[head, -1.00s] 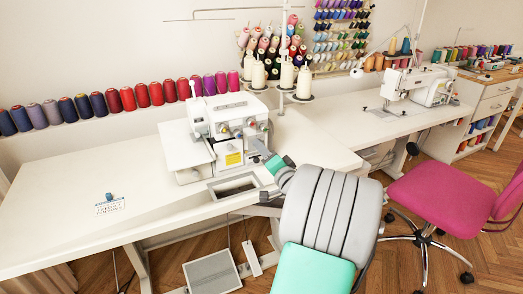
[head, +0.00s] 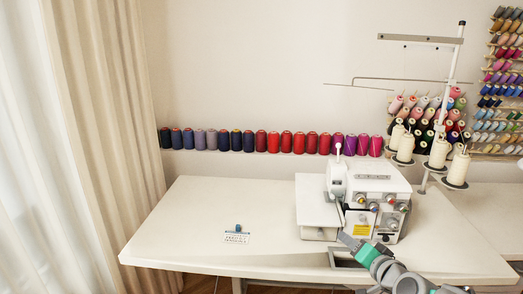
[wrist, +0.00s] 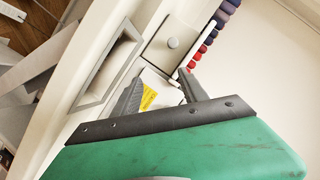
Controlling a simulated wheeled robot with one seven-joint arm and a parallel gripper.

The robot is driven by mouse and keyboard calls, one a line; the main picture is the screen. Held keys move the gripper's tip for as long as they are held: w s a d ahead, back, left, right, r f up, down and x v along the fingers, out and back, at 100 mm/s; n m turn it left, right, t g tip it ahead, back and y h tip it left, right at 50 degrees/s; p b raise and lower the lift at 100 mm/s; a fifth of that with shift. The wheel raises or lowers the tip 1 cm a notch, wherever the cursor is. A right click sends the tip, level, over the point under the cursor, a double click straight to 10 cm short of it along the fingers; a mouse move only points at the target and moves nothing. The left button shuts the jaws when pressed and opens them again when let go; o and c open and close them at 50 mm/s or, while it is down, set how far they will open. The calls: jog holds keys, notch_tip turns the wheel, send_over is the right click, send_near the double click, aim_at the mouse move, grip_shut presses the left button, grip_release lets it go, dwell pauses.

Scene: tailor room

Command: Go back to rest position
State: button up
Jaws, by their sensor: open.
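My gripper (wrist: 160,76) shows in the wrist view with its two grey fingers apart and nothing between them. In the head view my gripper (head: 347,240) is at the lower right, in front of the white overlock sewing machine (head: 371,200). Parts of the machine, with a yellow label (wrist: 149,97), show beyond the fingers in the wrist view. I cannot tell whether the gripper touches the machine.
The white table (head: 190,220) has free room left of the machine, apart from a small blue item on a printed card (head: 237,238). Several thread spools (head: 260,141) line the wall. A thread stand (head: 452,90) rises behind the machine. A curtain (head: 105,130) hangs at left.

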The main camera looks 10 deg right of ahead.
jog(key=s+a+r+n+g+y+p, duration=0.1)
jog(key=s+a+r+n+g+p, duration=0.25)
jog(key=a, duration=0.55)
jog(key=s+a+r+n+g+p, duration=0.2)
jog(key=a+n+g+p, duration=0.2)
jog(key=a, duration=0.5)
jog(key=s+a+r+n+g+h+p, duration=0.1)
jog(key=s+a+r+g+p, duration=0.2)
jog(key=s, duration=0.7)
jog(key=shift+a+n+p, duration=0.15)
jog(key=shift+n+p, duration=0.2)
